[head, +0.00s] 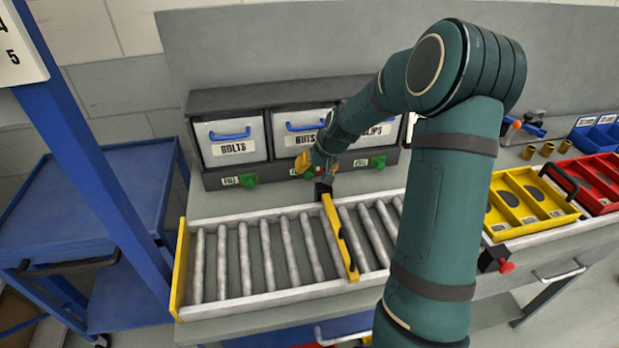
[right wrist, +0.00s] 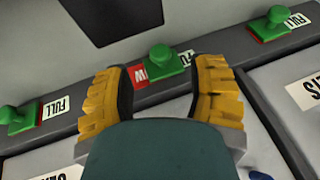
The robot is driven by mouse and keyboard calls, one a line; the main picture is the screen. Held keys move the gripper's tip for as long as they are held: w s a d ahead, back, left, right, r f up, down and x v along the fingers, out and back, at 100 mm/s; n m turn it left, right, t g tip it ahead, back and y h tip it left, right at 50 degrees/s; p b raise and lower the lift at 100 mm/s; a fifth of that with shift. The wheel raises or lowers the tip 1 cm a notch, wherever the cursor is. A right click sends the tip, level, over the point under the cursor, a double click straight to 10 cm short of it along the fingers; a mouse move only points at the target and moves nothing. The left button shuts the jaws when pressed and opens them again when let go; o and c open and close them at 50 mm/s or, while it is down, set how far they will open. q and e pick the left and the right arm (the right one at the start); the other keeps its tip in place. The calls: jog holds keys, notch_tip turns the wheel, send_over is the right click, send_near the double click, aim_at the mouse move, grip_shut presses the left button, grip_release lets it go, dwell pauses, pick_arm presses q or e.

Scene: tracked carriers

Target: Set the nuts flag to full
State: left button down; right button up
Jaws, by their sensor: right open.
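The nuts drawer (head: 283,126) is the middle of three white drawers in a grey cabinet. Its flag, a green knob (right wrist: 158,58) on a slider, shows in the upside-down right wrist view. Red with part of a word shows left of the knob, and part of a white FULL label shows to its right. My right gripper (right wrist: 162,88) is open, its yellow fingers on either side of the knob, with no clear contact. In the head view my right gripper (head: 310,170) is small and hides the nuts flag. My left gripper is not in view.
The bolts flag (head: 249,180) and clips flag (head: 377,162) both show FULL beside green knobs. A roller track (head: 235,306) with a yellow gate (head: 340,238) lies in front of the cabinet. Yellow (head: 526,229) and red trays (head: 602,206) stand at right.

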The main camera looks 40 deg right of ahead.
aim_at(310, 174)
jog(key=shift+b+x, duration=0.3)
jog(key=shift+x, duration=1.9)
grip_shut()
